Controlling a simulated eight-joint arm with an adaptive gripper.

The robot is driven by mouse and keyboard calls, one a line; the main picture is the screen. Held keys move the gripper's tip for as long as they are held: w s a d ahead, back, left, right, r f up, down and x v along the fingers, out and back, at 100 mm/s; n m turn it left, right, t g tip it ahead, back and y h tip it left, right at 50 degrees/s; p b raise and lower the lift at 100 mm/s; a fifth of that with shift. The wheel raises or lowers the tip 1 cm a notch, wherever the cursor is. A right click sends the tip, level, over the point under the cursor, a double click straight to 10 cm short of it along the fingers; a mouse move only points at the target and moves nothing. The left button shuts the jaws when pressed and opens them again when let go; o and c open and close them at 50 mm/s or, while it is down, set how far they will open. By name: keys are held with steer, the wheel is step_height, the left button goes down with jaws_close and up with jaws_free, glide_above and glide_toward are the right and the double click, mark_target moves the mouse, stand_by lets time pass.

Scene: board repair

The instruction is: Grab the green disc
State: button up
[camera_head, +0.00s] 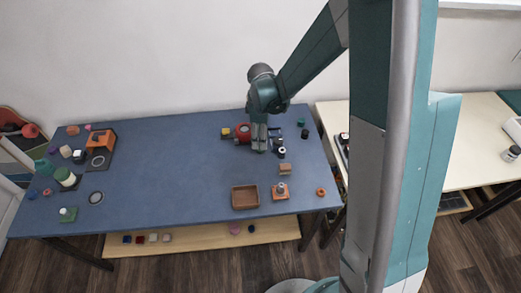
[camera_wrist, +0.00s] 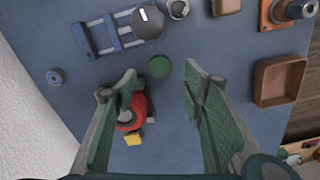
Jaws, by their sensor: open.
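The green disc (camera_wrist: 159,67) lies flat on the blue table in the wrist view, seen between and slightly beyond my fingertips. My gripper (camera_wrist: 160,80) is open and empty, with one finger on each side of the disc in the picture. No contact with the disc shows. In the head view, my gripper (camera_head: 258,148) points down over the back right part of the table. I cannot make out the disc there; the gripper likely covers it.
A red round part (camera_wrist: 138,112) is partly behind the left finger, with a yellow block (camera_wrist: 133,139) beside it. A black knob (camera_wrist: 147,21) and blue frame (camera_wrist: 108,36) lie beyond the disc. A brown tray (camera_wrist: 254,82) stands right. The table middle (camera_head: 170,165) is clear.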

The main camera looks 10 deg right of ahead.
steer(key=shift+f, duration=0.35)
steer(key=shift+f, duration=0.1)
steer(key=shift+d+f+b, duration=0.2)
steer(key=shift+f+b, duration=0.45)
steer(key=shift+f, duration=1.85)
steer(key=c, duration=0.9)
